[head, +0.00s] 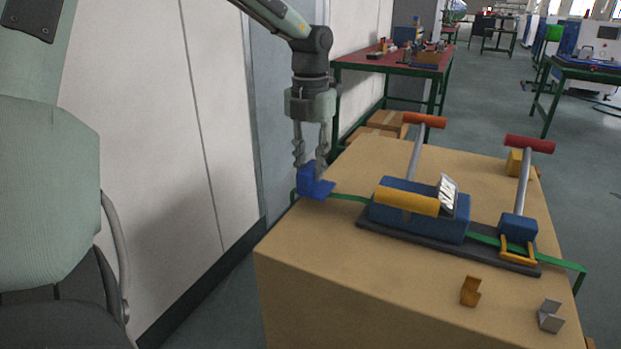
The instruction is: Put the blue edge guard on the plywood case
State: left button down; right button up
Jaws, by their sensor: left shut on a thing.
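The blue edge guard (315,184) is an L-shaped piece at the left edge of the plywood case (330,262). My left gripper (310,166) points down and is shut on the guard's upright part. The guard sits at the case's upper left edge, by the green strap (346,196); whether it rests on the case or hangs just above it I cannot tell. The case is a large tan box with a flat top. My right gripper is not in view.
A yellow guard (470,291) and a grey guard (550,316) lie at the front right. A white wall (200,110) stands close on the left.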

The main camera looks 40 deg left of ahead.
aim_at(310, 166)
pick_arm(q)
jog(key=shift+f, duration=1.55)
jog(key=c, duration=1.3)
grip_release()
notch_tip(310, 166, up, 12)
jog(key=shift+r, duration=0.1)
